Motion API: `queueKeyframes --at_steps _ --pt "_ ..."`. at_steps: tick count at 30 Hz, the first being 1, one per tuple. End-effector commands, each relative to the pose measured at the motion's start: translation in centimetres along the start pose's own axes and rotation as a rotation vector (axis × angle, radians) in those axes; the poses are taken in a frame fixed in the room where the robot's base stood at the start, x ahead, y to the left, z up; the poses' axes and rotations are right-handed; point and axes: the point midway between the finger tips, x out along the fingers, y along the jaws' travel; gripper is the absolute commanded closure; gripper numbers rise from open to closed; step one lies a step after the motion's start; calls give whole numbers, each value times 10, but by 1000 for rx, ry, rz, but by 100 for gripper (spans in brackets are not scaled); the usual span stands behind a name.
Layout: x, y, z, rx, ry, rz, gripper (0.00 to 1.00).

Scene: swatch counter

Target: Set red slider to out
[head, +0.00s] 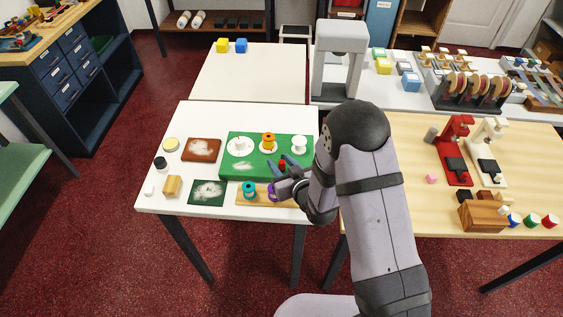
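My gripper (281,174) is over the right part of the green board (228,170) on the white table. A small red piece (282,163) shows close to its fingertips. I cannot tell whether this is the red slider, or whether the fingers touch it. The fingers are small and partly merged with the things behind them, so their opening is unclear. My forearm hides the table's right edge. No part marked "out" can be read.
White round pieces and an orange spool (268,141) stand on the green board. A wooden strip (284,203) with teal and purple rings lies in front. A brown tray (201,150) and a wooden block (172,186) are left. Red and white presses (457,152) stand right.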

Motion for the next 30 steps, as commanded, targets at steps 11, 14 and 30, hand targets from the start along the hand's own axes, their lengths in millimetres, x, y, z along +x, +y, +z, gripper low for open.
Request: queueKeyframes --at_steps 11,14,30 --pt "-11 1 0 1 2 3 66" --pt "-22 2 0 1 2 3 66" --pt "-72 0 0 0 1 1 66"
